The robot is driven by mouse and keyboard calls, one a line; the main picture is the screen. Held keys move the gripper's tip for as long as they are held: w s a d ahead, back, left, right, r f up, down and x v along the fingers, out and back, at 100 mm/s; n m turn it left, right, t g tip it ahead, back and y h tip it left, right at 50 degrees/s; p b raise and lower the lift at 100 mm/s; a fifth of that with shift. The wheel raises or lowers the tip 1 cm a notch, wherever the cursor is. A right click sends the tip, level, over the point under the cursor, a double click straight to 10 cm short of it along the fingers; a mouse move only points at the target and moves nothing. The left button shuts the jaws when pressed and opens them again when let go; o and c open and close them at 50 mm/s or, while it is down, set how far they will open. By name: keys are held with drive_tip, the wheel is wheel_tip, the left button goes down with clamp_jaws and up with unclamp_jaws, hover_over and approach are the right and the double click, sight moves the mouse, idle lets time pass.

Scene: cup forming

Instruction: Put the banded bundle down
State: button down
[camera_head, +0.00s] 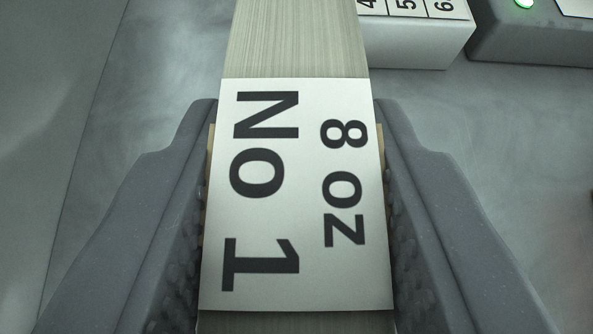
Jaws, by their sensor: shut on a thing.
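The banded bundle (297,40) is a long stack of thin pale sheets with their edges showing. A white band (300,195) wraps its middle and reads "NO 1" and "8 oz", with the text turned sideways. My gripper (295,130) has a dark grey finger on each side of the bundle and is shut on it at the band. The bundle runs up out of the top of the picture, and its near end is cut off at the bottom. I cannot tell whether its underside touches the surface below.
A white block with numbered cells (425,35) stands at the top right, close to the bundle. Beside it is a grey unit (535,40) with a lit green lamp (524,3). The grey surface (140,80) at the left is clear.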

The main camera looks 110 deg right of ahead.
drive_tip(key=c, duration=1)
unclamp_jaws()
drive_tip(key=b+v, duration=0.1)
drive_tip(key=v, duration=1.1)
drive_tip(key=shift+r+b, duration=0.1)
drive_tip(key=shift+b, duration=0.2)
